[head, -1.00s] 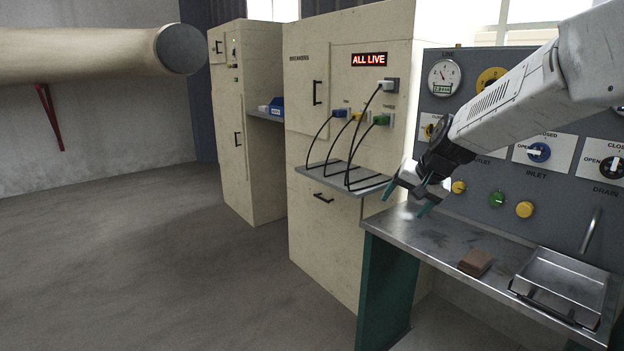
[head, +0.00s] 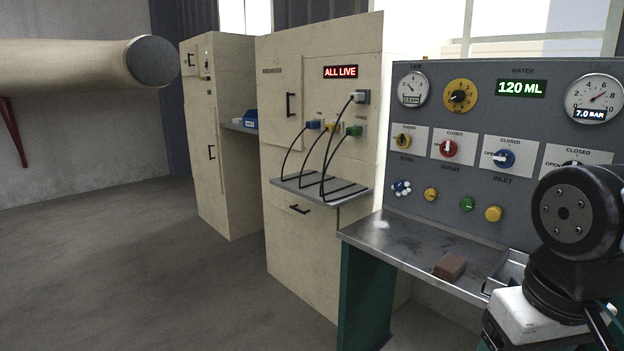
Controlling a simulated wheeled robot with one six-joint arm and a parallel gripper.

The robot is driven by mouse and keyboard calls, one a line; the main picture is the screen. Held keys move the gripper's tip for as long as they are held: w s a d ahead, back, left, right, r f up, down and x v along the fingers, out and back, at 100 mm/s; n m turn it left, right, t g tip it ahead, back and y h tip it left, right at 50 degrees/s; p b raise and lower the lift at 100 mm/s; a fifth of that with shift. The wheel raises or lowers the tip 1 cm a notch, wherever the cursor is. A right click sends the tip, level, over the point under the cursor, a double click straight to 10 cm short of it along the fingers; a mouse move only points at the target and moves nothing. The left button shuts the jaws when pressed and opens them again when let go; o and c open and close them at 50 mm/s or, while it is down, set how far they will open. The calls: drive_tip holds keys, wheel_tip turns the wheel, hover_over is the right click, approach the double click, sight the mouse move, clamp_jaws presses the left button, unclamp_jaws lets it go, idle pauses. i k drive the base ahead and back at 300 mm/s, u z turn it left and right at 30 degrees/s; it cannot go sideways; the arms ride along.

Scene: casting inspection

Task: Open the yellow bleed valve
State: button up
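The yellow bleed valve (head: 403,141) is a small yellow knob on a white plate at the left end of the valve row on the grey panel (head: 470,115). Its label and handle direction are too small to read surely.
The red outlet valve (head: 449,149) and blue inlet valve (head: 505,159) sit right of the bleed valve. Gauges, a 120 ML display (head: 521,88) and several coloured buttons share the panel. A brown block (head: 449,267) lies on the metal bench (head: 400,245).

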sight(400, 138)
drive_tip(key=u, duration=0.35)
drive_tip(key=i, duration=1.2)
drive_tip(key=z, duration=0.6)
drive_tip(key=i, duration=0.4)
drive_tip(key=z, duration=0.35)
